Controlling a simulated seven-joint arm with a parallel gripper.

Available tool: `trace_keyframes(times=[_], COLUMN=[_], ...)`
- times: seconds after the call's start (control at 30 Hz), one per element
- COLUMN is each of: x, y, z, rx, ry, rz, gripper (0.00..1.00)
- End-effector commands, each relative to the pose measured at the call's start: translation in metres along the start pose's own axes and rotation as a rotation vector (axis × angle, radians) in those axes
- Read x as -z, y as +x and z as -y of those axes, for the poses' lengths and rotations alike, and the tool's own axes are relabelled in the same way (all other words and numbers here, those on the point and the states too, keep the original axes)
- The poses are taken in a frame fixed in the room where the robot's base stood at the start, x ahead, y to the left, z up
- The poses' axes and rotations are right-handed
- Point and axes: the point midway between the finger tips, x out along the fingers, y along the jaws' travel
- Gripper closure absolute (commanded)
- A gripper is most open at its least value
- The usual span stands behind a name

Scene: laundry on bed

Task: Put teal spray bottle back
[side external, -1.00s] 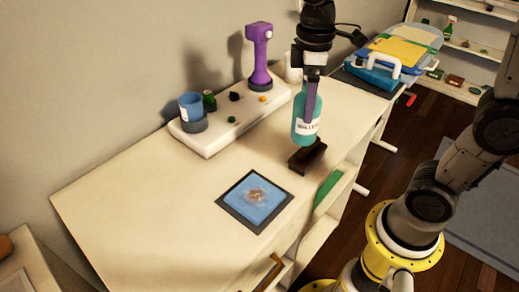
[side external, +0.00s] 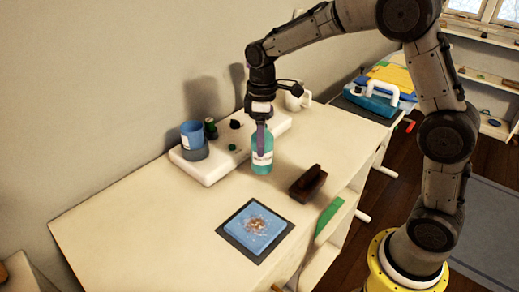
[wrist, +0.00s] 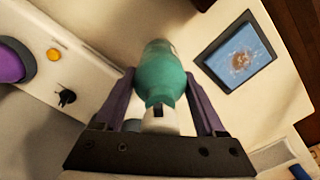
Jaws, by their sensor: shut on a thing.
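The teal spray bottle (side external: 262,158), with a white label, is upright in my gripper (side external: 258,140), just in front of the white panel (side external: 210,168). Whether its base touches the table top or hangs a little above it, I cannot tell. In the wrist view the purple fingers of my gripper (wrist: 162,105) are on both sides of the teal bottle (wrist: 160,72), with its pale top toward the camera. My gripper is shut on it.
A brown block (side external: 308,183) and a blue stained cloth on a dark mat (side external: 225,222) lie nearby. The left table top is clear.

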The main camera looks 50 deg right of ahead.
Motion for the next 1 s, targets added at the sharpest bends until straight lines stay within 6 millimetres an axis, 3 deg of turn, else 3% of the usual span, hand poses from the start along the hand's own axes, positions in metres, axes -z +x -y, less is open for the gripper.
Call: trace_keyframes(times=[0.3,0.77,0.8,0.9,1.0], x=[0.006,0.006,0.006,0.006,0.006], y=[0.036,0.043,0.043,0.043,0.043], z=[-0.004,-0.004,-0.004,-0.004,-0.004], rx=[0.001,0.0,0.0,0.001,0.001], ry=[0.0,0.0,0.0,0.0,0.0], rz=[0.001,0.0,0.0,0.001,0.001], gripper=[1.0,1.0,0.2,0.02,0.0])
